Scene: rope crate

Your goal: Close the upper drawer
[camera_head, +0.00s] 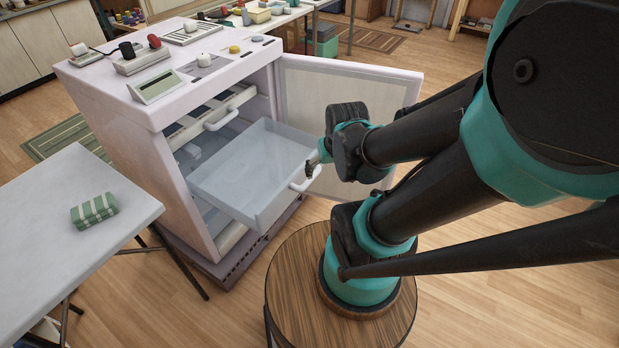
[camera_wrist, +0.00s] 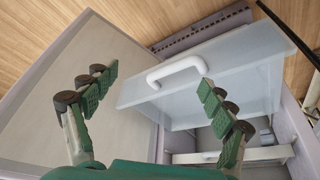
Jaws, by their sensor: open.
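A translucent drawer (camera_head: 225,184) is pulled far out of the open lilac-white cabinet (camera_head: 125,125). Its white handle (camera_head: 305,181) is on the front face; in the wrist view the handle (camera_wrist: 176,68) appears between my fingertips. Above it, a higher drawer with a white handle (camera_head: 221,121) sits mostly inside the cabinet. My gripper (camera_head: 314,168) is by the front of the pulled-out drawer, close to its handle. In the wrist view my gripper (camera_wrist: 157,78) has its green-padded fingers spread wide with nothing held. Whether a finger touches the handle I cannot tell.
The cabinet door (camera_head: 345,105) stands open to the right, beside my arm. A round wooden stool-like top (camera_head: 300,285) is below. Small items stand on the cabinet top.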

